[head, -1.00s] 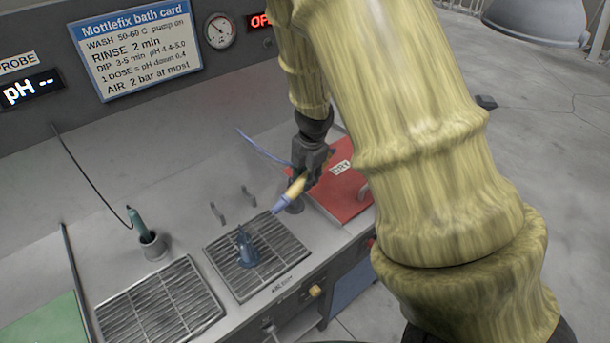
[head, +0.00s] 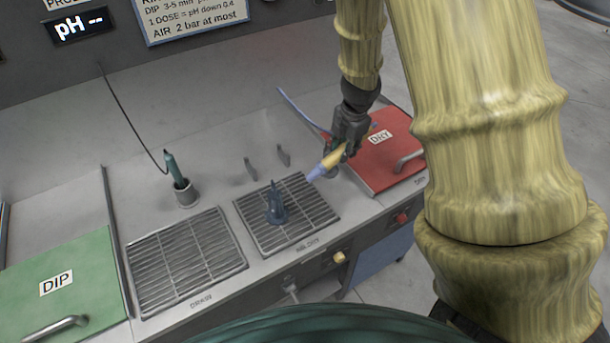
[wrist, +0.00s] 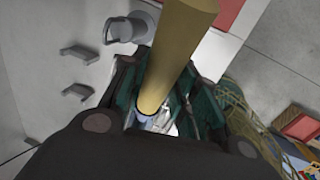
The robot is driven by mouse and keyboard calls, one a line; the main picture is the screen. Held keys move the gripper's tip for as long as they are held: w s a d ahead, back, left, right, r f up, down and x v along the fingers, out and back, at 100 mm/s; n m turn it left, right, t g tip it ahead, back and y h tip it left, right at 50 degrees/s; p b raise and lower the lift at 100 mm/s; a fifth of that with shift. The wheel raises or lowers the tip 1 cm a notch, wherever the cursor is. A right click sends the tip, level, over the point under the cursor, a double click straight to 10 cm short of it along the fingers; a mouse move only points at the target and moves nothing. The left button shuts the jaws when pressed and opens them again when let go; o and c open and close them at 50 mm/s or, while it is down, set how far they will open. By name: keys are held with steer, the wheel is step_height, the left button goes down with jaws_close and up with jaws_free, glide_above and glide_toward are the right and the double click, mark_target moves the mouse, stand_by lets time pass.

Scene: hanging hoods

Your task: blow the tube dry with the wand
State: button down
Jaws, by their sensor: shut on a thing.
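The air wand has a yellow body (head: 333,158) and a lavender nozzle (head: 316,173). My gripper (head: 343,146) is shut on the wand, which tilts with its nozzle down and left. The wand's yellow body also shows between the dark green fingers in the wrist view (wrist: 180,55). A dark blue piece, apparently the tube (head: 276,207), stands on the right-hand grate (head: 308,201). The nozzle is up and right of it in the picture, apart from it, near the grate's right side. The tube is not recognisable in the wrist view. No airflow is visible.
A red DRY lid (head: 385,165) lies right of the grate. Two small grey hooks (head: 283,155) stand behind it. A probe in a cup (head: 184,192), an empty left grate (head: 180,262) and a green DIP lid (head: 80,295) are to the left. A lavender hose (head: 300,112) trails behind my gripper.

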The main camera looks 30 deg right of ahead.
steer(key=shift+s, duration=0.15)
stand_by(0.3)
steer(key=shift+s+d+b, duration=0.1)
steer(key=shift+s+b, duration=0.4)
steer(key=shift+s, duration=0.85)
steer(key=shift+r, duration=0.15)
step_height(320, 180, up, 7)
steer(key=p, duration=0.7)
